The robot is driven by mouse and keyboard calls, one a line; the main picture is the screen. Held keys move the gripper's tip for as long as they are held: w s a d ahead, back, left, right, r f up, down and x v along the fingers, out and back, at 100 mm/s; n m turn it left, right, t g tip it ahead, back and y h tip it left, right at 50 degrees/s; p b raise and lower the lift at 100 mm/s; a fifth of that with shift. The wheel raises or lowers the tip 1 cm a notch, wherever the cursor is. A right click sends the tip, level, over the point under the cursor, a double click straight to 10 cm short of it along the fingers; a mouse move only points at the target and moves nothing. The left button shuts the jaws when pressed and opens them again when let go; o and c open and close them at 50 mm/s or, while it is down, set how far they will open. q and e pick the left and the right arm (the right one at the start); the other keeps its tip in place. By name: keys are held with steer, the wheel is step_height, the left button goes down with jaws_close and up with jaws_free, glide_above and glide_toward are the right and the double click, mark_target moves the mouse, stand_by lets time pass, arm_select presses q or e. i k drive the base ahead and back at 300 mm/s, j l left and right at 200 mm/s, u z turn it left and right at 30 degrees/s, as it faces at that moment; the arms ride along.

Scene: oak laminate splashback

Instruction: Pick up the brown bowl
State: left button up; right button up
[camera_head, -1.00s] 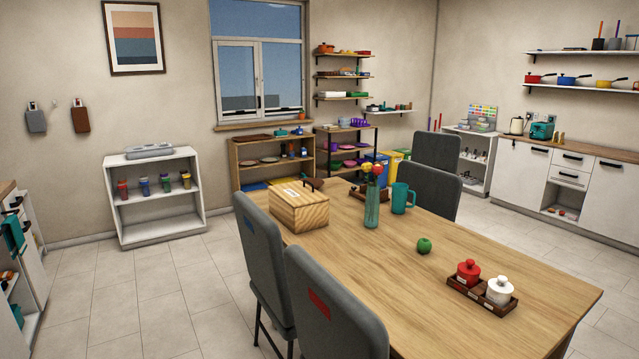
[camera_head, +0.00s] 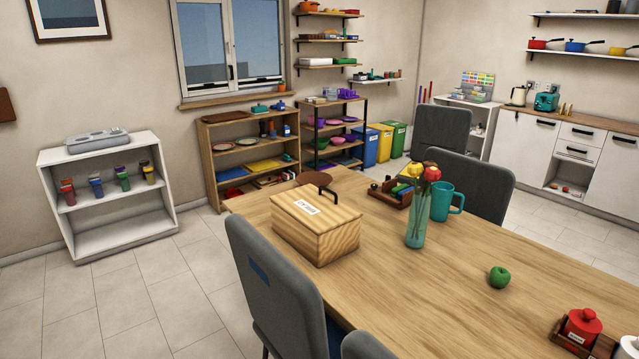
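No thing in view is clearly a brown bowl. Neither of my grippers is in view.
The wooden table (camera_head: 440,262) fills the right foreground, with a vase (camera_head: 418,215), teal mug (camera_head: 445,202), green apple (camera_head: 499,277) and red jar (camera_head: 582,328). Grey chairs (camera_head: 275,275) stand around it. Free tiled floor (camera_head: 150,290) lies left, before a white shelf (camera_head: 120,240).

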mark_target(317, 178)
steer(key=i+j+z, duration=0.25)
steer(key=i+j, duration=0.65)
steer(key=j, duration=0.15)
steer(key=i+j, duration=0.15)
steer(key=j, duration=0.2)
steer(key=i+j+z, duration=0.1)
steer(key=j, duration=0.25)
steer(key=i+j, duration=0.15)
steer(key=j, duration=0.25)
steer(key=i+j+z, duration=0.1)
steer(key=j, duration=0.25)
